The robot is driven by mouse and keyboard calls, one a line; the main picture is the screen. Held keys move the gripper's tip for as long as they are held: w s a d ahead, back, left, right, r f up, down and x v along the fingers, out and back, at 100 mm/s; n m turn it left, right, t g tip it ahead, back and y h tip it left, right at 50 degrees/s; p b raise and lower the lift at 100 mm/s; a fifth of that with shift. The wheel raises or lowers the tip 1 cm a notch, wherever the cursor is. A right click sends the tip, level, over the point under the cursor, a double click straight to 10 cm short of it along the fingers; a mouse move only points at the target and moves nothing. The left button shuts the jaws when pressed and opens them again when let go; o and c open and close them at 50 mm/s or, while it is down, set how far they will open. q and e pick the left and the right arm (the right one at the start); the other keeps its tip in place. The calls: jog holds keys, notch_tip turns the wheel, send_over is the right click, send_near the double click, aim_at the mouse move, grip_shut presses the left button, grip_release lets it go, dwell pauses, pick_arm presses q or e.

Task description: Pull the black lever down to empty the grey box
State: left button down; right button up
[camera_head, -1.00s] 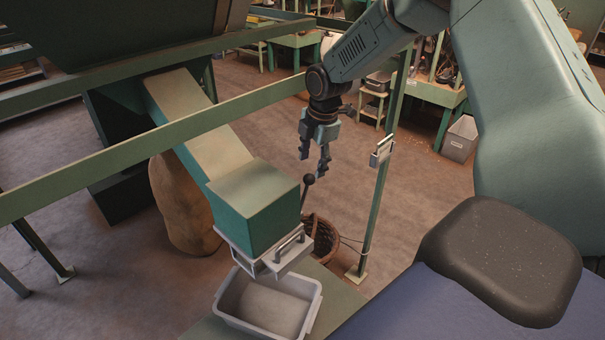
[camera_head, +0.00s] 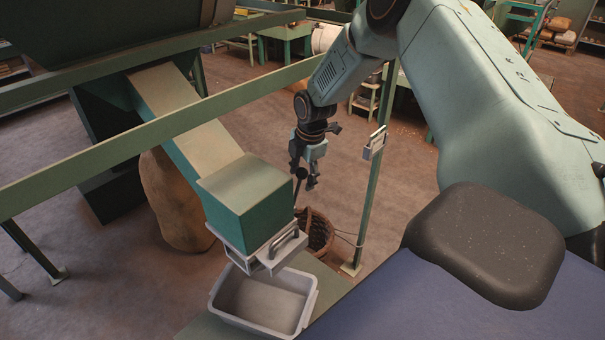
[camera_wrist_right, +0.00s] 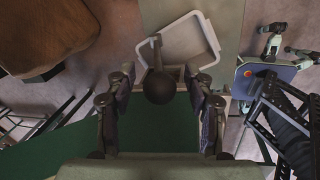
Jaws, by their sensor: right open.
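The black lever knob (camera_head: 301,172) stands up beside the green chute's outlet box (camera_head: 247,195). In the right wrist view the round knob (camera_wrist_right: 158,87) lies between the two fingers. My right gripper (camera_head: 304,181) is open around the knob and points down. In the right wrist view a gap shows on each side of the knob, so it is not gripped. A light grey box (camera_head: 311,303) sits below the outlet, and its pale inside shows no nuts. The box rim also shows in the right wrist view (camera_wrist_right: 211,35). My left gripper is not in view.
A metal bracket with a handle (camera_head: 284,246) is at the outlet's lower end. A wicker basket (camera_head: 318,232) and a green post (camera_head: 371,200) stand close to my right gripper. A green rail (camera_head: 150,140) crosses above the chute. A sack (camera_head: 176,200) is behind it.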

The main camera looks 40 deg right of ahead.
jog(key=shift+a+r, duration=0.1)
jog(key=shift+a+r, duration=0.1)
jog(key=shift+c, duration=1.3)
jog(key=c, duration=0.4)
grip_shut()
